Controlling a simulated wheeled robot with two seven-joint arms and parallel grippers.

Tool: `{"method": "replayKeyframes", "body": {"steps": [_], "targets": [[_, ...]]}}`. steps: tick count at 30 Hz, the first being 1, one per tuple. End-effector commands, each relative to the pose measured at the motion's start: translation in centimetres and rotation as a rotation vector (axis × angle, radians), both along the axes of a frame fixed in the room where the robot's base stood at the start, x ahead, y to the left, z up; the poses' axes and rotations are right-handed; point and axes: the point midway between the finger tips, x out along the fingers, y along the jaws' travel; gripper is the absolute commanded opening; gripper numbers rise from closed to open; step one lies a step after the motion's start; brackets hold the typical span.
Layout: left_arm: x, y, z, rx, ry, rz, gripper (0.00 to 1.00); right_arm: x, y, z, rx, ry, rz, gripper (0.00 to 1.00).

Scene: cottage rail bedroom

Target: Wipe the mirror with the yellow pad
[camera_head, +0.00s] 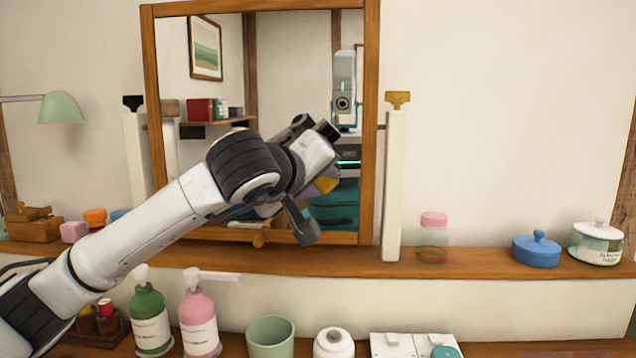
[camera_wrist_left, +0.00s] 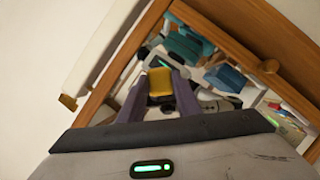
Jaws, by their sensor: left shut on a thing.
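The mirror (camera_head: 290,60) stands upright in a wooden frame on the shelf, between two white posts. It also shows tilted in the left wrist view (camera_wrist_left: 205,50). My left arm reaches in from the left across the lower half of the mirror. My left gripper (camera_head: 322,182) is in front of the glass, partly hidden by its own wrist. It is shut on the yellow pad (camera_wrist_left: 160,82), which shows between the two fingers in the left wrist view. A bit of the pad (camera_head: 326,185) shows in the head view. Whether it touches the glass I cannot tell. My right gripper is not in view.
On the wooden shelf (camera_head: 340,263) stand a pink-lidded jar (camera_head: 433,237), a blue lidded pot (camera_head: 536,250) and a white-and-green pot (camera_head: 596,243). Below are a green bottle (camera_head: 150,318), a pink bottle (camera_head: 199,322) and a green cup (camera_head: 270,337). A white post (camera_head: 393,185) flanks the mirror's right.

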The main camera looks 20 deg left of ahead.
Motion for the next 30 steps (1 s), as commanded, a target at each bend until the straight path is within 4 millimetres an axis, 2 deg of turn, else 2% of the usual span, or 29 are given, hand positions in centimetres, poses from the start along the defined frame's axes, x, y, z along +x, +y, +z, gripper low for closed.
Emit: {"method": "replayKeyframes", "body": {"steps": [9, 20, 30], "targets": [[-0.8, 3.0, -0.1, 0.000, -0.001, 0.007, 0.12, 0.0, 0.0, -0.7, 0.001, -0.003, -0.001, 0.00], [-1.1, 4.2, -0.1, 0.000, -0.001, 0.007, 0.12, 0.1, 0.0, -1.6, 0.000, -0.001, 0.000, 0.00], [-1.6, 7.0, -0.2, -0.001, 0.000, 0.008, 0.12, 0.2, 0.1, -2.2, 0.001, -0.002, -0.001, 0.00]]}}
